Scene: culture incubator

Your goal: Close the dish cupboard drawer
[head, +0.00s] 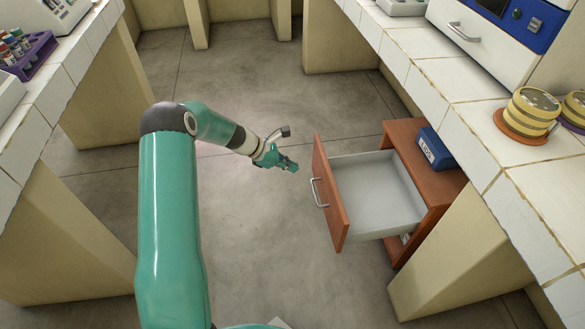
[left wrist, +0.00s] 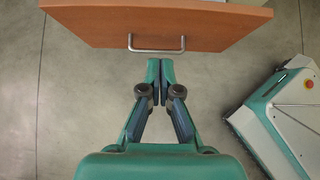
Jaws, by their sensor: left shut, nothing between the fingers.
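The dish cupboard drawer (head: 331,197) is pulled well out of the brown wooden cupboard (head: 428,205) in the head view. Its grey inside looks empty, and its brown front carries a metal handle (head: 317,192). In the left wrist view the drawer front (left wrist: 170,27) spans the top, with the handle (left wrist: 156,48) on its lower part. My left gripper (head: 294,167) is shut and empty, to the left of the drawer front and apart from it. In the left wrist view its fingertips (left wrist: 160,64) are close below the handle. My right gripper is not in view.
A blue box (head: 436,148) sits on top of the cupboard. The tiled counter (head: 480,105) above the cupboard holds stacked dishes (head: 529,112) and a white-and-blue device (head: 495,35). Another tiled counter (head: 62,85) is at left. Grey floor (head: 255,70) between them is clear.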

